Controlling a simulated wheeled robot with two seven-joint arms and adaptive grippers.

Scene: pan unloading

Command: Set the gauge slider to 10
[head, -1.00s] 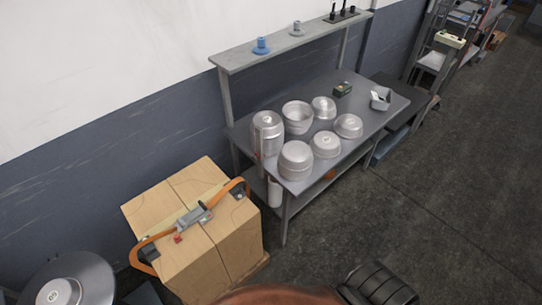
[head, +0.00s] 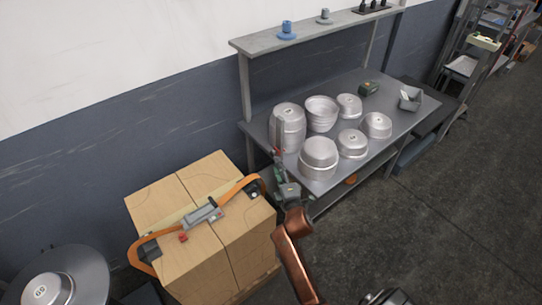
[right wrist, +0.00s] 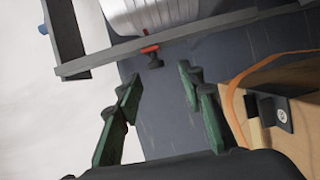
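A small red piece with a dark knob, which looks like the gauge slider (right wrist: 150,50), shows in the right wrist view in front of a grey bar and the side of a tall pan stack (right wrist: 140,15). In the head view a small red spot (head: 277,152) shows beside the tall stack at the table's near left corner. The scale's marks and the slider's value are too small to read. My right gripper (right wrist: 160,85) is open and empty, its green fingers apart, with the red piece just beyond its fingertips. It also shows in the head view (head: 280,170).
The grey table (head: 400,125) holds several silver pans, a dark green box and a grey tray. A shelf (head: 310,28) stands above its back edge. Strapped cartons (head: 155,205) stand close to the left of my right gripper. The floor at right is clear.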

